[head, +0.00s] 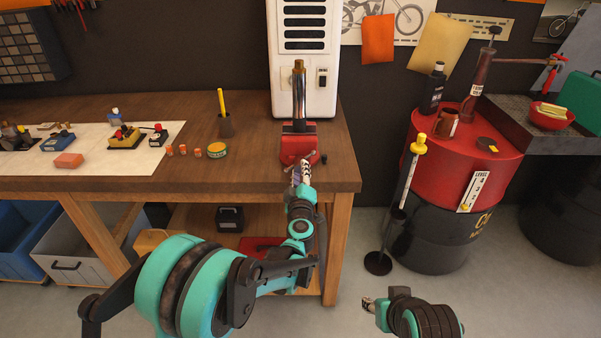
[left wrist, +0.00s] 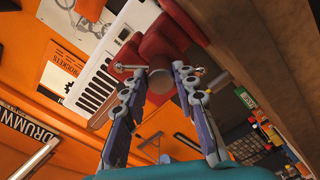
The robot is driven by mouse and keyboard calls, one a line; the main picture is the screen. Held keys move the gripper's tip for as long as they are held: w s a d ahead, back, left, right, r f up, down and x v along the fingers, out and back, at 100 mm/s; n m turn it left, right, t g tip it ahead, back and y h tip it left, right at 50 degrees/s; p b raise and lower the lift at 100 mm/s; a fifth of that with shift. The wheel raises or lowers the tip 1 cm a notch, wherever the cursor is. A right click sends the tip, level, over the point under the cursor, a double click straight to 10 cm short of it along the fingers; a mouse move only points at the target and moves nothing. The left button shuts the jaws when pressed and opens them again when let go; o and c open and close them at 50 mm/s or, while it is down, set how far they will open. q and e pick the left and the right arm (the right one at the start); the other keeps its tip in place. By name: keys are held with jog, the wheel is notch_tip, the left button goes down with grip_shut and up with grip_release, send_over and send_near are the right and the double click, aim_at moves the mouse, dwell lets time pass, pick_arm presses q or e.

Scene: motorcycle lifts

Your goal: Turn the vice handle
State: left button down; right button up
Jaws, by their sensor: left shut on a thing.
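The red vice (head: 298,148) sits at the front right edge of the wooden workbench, with an upright metal rod (head: 299,90) in its jaws. My left gripper (head: 301,172) is at the front of the vice. In the left wrist view the red vice body (left wrist: 160,45) is just beyond the fingertips. The vice handle (left wrist: 119,67) is a thin bar whose ball ends show on both sides of the fingers. The left gripper is shut on the handle; the fingers hide its middle. My right gripper (head: 369,303) is low at the bottom right, apart from everything.
A white cabinet (head: 305,50) stands behind the vice. A red and black drum (head: 455,150) is to the right, with a yellow-topped stand (head: 408,175) before it.

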pick_arm(q)
jog(key=c, duration=1.2)
grip_release()
jog(key=shift+s, duration=0.1)
jog(key=s, duration=1.2)
